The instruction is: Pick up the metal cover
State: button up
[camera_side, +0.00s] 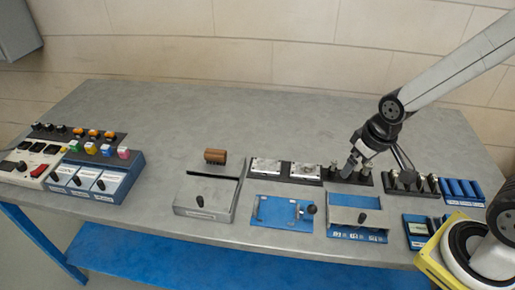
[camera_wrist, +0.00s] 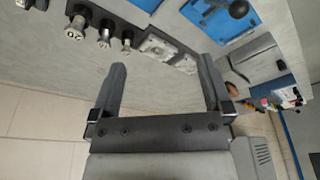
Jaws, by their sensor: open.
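My gripper (camera_side: 350,166) is open and empty in the side view, low over the back of the right-hand parts row. Its two fingers are apart in the wrist view (camera_wrist: 162,82), with only grey tabletop between them. Which part is the metal cover is not certain. One candidate is a grey metal plate with a black knob (camera_side: 357,216), lying over a blue panel in front of my gripper. Another is a grey metal box top with a black knob (camera_side: 205,192), further left; it also shows in the wrist view (camera_wrist: 256,55). My gripper touches neither.
Two silver plates (camera_side: 267,166) sit in black holders left of my gripper. Metal pegs (camera_wrist: 104,38) stand in a row close by. A blue panel with a ball knob (camera_side: 282,212) lies in front. Switch boxes (camera_side: 97,177) fill the left end. The table's back (camera_side: 200,110) is clear.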

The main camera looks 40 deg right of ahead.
jog(key=w, duration=0.1)
jog(key=n+g, duration=0.3)
jog(key=n, duration=0.6)
send_over(305, 169)
notch_tip(305, 169, down, 8)
jog(key=shift+s+d+f, duration=0.15)
jog(key=shift+f, duration=1.45)
jog(key=shift+f, duration=0.1)
jog(key=shift+f, duration=2.5)
jog(key=c, duration=1.1)
